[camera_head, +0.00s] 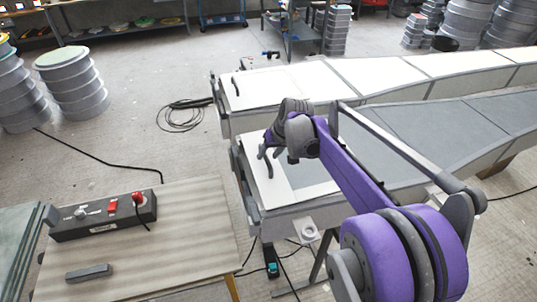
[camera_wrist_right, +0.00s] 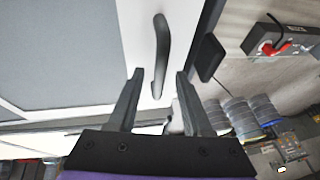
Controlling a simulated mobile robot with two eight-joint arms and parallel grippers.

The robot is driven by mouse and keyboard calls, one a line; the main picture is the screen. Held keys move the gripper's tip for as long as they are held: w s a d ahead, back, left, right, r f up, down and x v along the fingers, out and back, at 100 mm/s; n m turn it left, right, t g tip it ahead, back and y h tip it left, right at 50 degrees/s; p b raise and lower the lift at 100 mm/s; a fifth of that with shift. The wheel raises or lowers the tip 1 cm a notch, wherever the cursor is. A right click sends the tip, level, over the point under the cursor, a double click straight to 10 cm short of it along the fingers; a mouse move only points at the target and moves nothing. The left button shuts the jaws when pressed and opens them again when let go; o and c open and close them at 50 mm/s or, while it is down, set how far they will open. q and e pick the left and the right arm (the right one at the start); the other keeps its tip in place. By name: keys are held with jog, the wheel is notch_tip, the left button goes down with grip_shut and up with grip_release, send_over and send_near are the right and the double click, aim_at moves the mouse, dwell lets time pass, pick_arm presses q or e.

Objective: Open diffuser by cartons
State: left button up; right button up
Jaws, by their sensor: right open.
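A long grey mould (camera_head: 430,140) lies across the right half of the head view, with a white end panel (camera_head: 285,190) that carries a dark curved handle (camera_head: 268,168). My right gripper (camera_head: 272,143) is over this panel, close to the handle. In the right wrist view the right gripper (camera_wrist_right: 160,76) is open, with the handle (camera_wrist_right: 161,50) lined up between its fingertips; contact cannot be told. The panel (camera_wrist_right: 133,40) looks flat. A second mould (camera_head: 370,72) behind has a similar white panel (camera_head: 262,88) and handle (camera_head: 236,86). No cartons are clearly seen. My left gripper is out of view.
A bench (camera_head: 150,265) with a dark control box (camera_head: 103,214) with red controls stands at the lower left. Stacked grey drums (camera_head: 75,82) stand at the far left. A black cable coil (camera_head: 185,115) lies on the floor. Shelves line the back.

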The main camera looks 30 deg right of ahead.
jog(key=shift+w+f, duration=0.15)
jog(key=shift+f, duration=0.1)
grip_shut()
dwell(1.4)
